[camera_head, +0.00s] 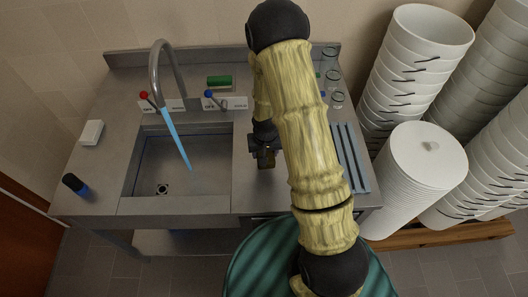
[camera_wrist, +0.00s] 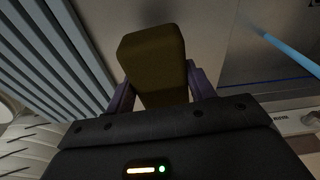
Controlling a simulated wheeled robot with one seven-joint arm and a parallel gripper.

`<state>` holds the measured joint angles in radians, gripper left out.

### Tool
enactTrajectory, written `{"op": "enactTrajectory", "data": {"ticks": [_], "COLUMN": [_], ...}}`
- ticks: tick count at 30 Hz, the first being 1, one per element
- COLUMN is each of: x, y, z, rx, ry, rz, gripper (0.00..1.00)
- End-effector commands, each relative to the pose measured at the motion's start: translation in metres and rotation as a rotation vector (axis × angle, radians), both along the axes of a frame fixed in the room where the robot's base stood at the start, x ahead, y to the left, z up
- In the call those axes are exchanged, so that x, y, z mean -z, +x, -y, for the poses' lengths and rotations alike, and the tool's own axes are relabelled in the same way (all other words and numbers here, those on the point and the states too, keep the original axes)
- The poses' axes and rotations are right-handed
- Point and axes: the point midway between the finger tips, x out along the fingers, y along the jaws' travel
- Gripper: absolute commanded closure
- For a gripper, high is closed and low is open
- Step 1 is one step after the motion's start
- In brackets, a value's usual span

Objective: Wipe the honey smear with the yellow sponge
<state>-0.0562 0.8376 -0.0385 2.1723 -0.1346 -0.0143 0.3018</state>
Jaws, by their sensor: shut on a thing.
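The yellow sponge (camera_wrist: 153,60) looks dark olive-brown in the wrist view, held between the two purple fingers of my gripper (camera_wrist: 162,92). In the head view my gripper (camera_head: 265,156) is over the steel counter just right of the sink, partly behind my arm. There the sponge is too small and dark to make out clearly. I cannot see the honey smear in either view; my arm covers part of the counter.
The sink (camera_head: 165,165) lies left of my gripper, with a blue stream from its tap (camera_head: 160,60). A green block (camera_head: 219,82) and glass jars (camera_head: 337,99) stand at the back. A ribbed drainer (camera_head: 350,157) is at right, beside stacked white buckets (camera_head: 415,60).

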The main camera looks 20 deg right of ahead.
Motion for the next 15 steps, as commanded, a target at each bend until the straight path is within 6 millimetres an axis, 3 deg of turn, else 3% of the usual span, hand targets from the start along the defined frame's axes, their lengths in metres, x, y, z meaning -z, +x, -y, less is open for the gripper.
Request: {"op": "enactTrajectory", "data": {"ticks": [5,15], "x": [-0.016,-0.015], "y": [-0.008,-0.008], "z": [-0.004,-0.004], "rx": [0.082,0.086], "ry": [0.002,0.002], "rz": [0.001,0.0], "gripper": [0.64,0.64]}}
